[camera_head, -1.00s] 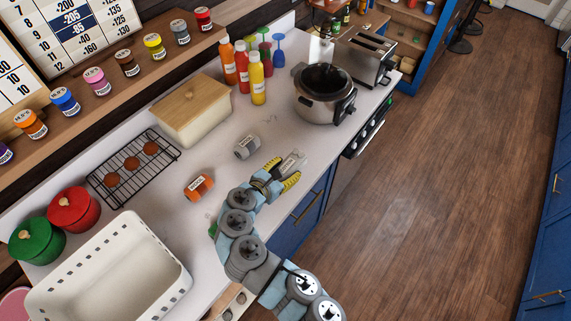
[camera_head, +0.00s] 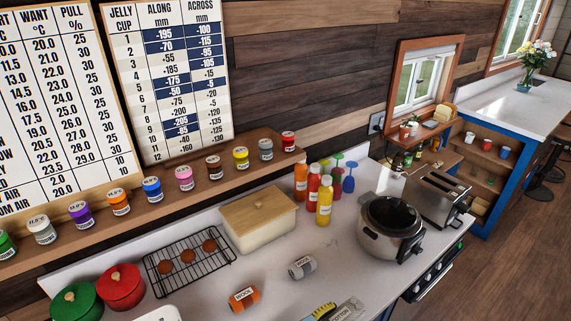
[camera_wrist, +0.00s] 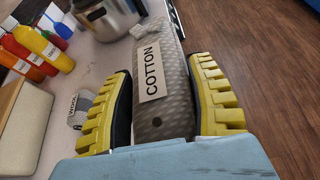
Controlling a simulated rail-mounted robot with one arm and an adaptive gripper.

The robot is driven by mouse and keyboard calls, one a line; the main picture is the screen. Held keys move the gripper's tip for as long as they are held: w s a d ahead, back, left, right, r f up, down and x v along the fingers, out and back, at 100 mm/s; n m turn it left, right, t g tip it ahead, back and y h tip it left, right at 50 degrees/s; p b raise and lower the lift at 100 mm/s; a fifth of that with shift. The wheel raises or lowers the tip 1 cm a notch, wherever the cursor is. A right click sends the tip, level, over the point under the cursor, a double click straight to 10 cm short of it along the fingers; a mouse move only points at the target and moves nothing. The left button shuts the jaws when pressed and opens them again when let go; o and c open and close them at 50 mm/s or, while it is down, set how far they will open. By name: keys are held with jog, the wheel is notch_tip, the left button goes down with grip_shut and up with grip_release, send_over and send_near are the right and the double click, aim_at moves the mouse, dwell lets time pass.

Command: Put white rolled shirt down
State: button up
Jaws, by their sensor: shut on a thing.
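A pale grey-white patterned roll with a COTTON label (camera_wrist: 158,85) lies lengthwise between the two yellow ribbed fingers of my gripper (camera_wrist: 162,68) in the wrist view. My gripper is shut on it. In the head view the cotton roll (camera_head: 349,309) and one yellow finger show at the bottom edge, by the front of the white counter (camera_head: 275,300); the rest of the gripper is cut off. I cannot tell whether the roll touches the counter.
A grey wool roll (camera_head: 302,267) and an orange wool roll (camera_head: 243,297) lie on the counter to the left. A steel cooker (camera_head: 390,230), bottles (camera_head: 325,200), a lidded box (camera_head: 258,222) and a wire rack (camera_head: 190,262) stand behind. Bare counter lies before the cooker.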

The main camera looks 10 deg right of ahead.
jog(key=shift+w+a+f+n+t, duration=0.1)
jog(key=shift+w+a+n+t, duration=0.2)
jog(key=shift+w, duration=0.1)
jog(key=w+a+f+n+t+y, duration=0.1)
jog(key=w+a+n+t+y, duration=0.2)
jog(key=a+n+y, duration=0.4)
jog(key=w+a+f+n+t+y, duration=0.1)
jog(key=w+a+n+t+y, duration=0.25)
jog(key=a, duration=0.55)
jog(key=s+r+p, duration=0.9)
jog(key=s+p, duration=0.1)
jog(key=p, duration=0.3)
jog(key=shift+a+r+g+y+p, duration=0.35)
jog(key=shift+a+g+y+p, duration=0.05)
jog(key=shift+a+g+y, duration=0.05)
